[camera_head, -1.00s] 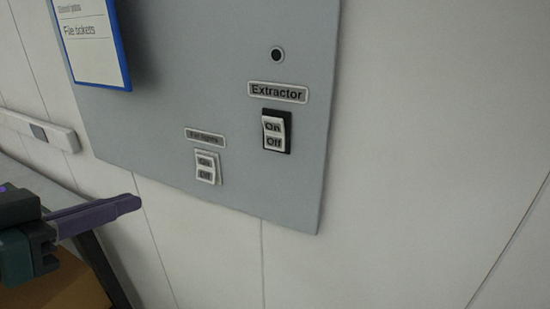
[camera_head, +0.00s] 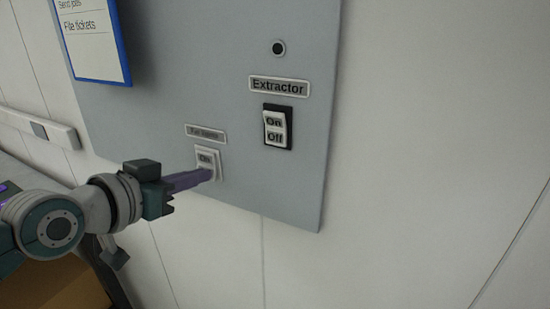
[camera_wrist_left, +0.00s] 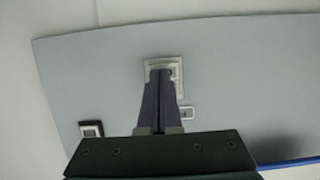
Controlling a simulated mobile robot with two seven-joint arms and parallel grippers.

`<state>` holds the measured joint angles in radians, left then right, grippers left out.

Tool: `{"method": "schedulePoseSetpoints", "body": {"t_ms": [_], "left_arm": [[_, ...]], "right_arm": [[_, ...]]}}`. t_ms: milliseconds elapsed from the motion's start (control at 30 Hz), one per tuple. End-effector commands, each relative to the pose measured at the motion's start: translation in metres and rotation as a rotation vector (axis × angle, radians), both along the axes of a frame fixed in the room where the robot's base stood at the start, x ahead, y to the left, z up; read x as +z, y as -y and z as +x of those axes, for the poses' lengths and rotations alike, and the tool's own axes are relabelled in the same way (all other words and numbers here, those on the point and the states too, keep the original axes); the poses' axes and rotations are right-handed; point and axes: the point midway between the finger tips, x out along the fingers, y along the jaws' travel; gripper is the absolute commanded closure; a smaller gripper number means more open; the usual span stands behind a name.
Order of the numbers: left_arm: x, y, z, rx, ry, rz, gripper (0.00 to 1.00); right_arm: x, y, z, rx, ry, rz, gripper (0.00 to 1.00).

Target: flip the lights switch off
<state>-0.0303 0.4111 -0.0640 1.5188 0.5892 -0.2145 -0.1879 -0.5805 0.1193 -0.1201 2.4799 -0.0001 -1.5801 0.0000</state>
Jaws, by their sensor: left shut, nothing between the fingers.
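The white lights switch (camera_head: 207,157) is on the grey wall panel, under a small label (camera_head: 206,133) whose words are hard to read. Its "On" half shows in the head view; my fingers cover the "Off" half. My left gripper (camera_head: 209,175) is shut and empty, with its purple fingertips at the lower half of the switch. They look to be touching it or very close. In the left wrist view the shut fingers (camera_wrist_left: 160,72) overlap the switch (camera_wrist_left: 178,72). My right gripper is not in view.
A black-framed Extractor switch (camera_head: 276,127) sits up and right on the panel (camera_head: 180,60), under its label (camera_head: 279,87). A round black button (camera_head: 278,48) is above that. A blue-framed notice (camera_head: 92,40) hangs upper left. A cardboard box (camera_head: 60,290) is below my arm.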

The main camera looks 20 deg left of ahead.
Motion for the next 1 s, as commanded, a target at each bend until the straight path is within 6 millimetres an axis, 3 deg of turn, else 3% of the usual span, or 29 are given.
{"method": "schedulePoseSetpoints", "body": {"t_ms": [667, 1000], "left_arm": [[-0.003, 0.001, 0.006, -0.001, 0.001, -0.001, 1.00], [0.013, 0.001, 0.006, 0.000, 0.003, 0.000, 1.00]], "right_arm": [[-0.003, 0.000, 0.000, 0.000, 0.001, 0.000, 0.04], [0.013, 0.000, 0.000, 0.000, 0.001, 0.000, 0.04]]}}
